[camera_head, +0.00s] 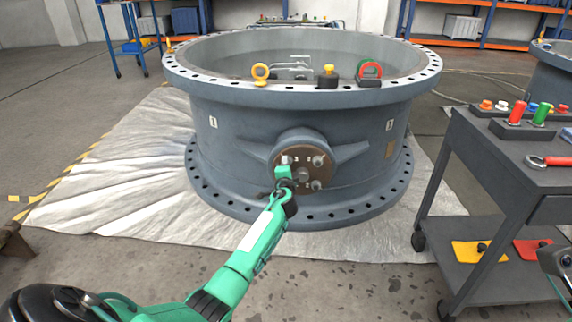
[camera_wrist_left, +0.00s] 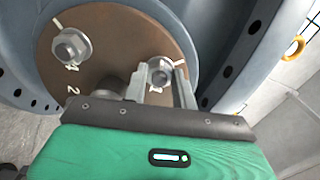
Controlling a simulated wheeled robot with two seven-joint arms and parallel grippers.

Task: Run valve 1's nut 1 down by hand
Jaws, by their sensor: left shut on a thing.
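Valve 1 (camera_head: 345,123) is a large grey ring-shaped body lying flat on a pale sheet. A round brown plate (camera_head: 304,159) with several nuts sits on the boss at its front; the plate also shows in the wrist view (camera_wrist_left: 110,25). My left gripper (camera_head: 285,175) reaches to the left part of this plate. In the wrist view its fingers (camera_wrist_left: 160,85) stand on either side of a nut (camera_wrist_left: 160,70) and are shut on it. Another nut (camera_wrist_left: 70,48) sits free on the plate. The mark beside the held nut is partly covered. My right gripper is not clearly in view.
A dark cart (camera_head: 520,152) stands at the right, with a red-handled tool (camera_head: 550,160) and coloured parts on top. Yellow and red trays (camera_head: 478,254) lie on its lower shelf. The pale sheet (camera_head: 135,180) and floor left of the valve are clear.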

